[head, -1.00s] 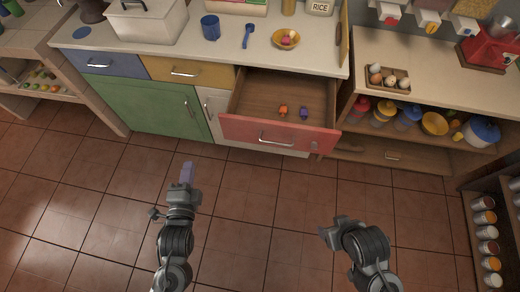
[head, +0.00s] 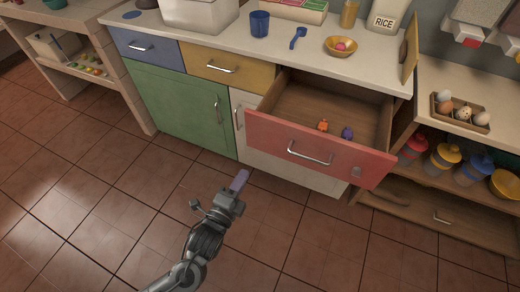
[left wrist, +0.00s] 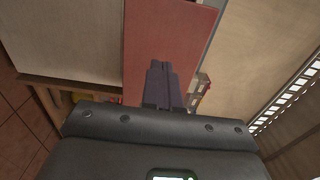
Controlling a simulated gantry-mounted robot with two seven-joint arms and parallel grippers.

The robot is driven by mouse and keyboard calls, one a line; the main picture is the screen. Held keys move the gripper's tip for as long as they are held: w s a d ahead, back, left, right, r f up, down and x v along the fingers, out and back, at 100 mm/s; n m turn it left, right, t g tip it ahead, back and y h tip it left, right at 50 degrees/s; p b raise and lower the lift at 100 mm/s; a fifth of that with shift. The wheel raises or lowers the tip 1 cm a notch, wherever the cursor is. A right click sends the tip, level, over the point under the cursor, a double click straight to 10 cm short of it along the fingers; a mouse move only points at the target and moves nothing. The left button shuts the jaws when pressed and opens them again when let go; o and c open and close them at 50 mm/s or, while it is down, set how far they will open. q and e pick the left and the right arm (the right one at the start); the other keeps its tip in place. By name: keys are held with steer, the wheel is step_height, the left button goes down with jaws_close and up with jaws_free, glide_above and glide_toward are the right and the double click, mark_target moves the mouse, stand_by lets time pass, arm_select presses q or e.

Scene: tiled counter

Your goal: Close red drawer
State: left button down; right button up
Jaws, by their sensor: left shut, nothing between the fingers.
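The red drawer (head: 270,133) is pulled out from the counter in the head view. Its front has a silver bar handle (head: 309,155), and a small orange item (head: 323,125) and a small purple item (head: 347,133) lie inside. My left gripper (head: 239,181) is shut and empty, in front of the cabinet and below and left of the drawer front in the picture. In the left wrist view the shut fingers (left wrist: 161,85) overlap the red drawer front (left wrist: 165,35); I cannot tell whether they touch it. My right gripper is out of view.
Closed blue (head: 143,47) and yellow (head: 212,67) drawers and a green door (head: 185,107) are left of the red drawer. An open shelf unit (head: 440,205) stands at the right. The tiled floor in front is clear.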

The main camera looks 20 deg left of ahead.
mark_target(263, 139)
arm_select(q)
steer(key=w+b, duration=0.1)
steer(key=w, duration=0.3)
steer(key=w+d+b, duration=0.1)
steer(key=w, duration=0.3)
steer(key=w+b, duration=0.2)
steer(key=w, duration=0.1)
steer(key=shift+w+d, duration=0.2)
steer(key=shift+w, duration=0.6)
steer(key=shift+w, duration=0.1)
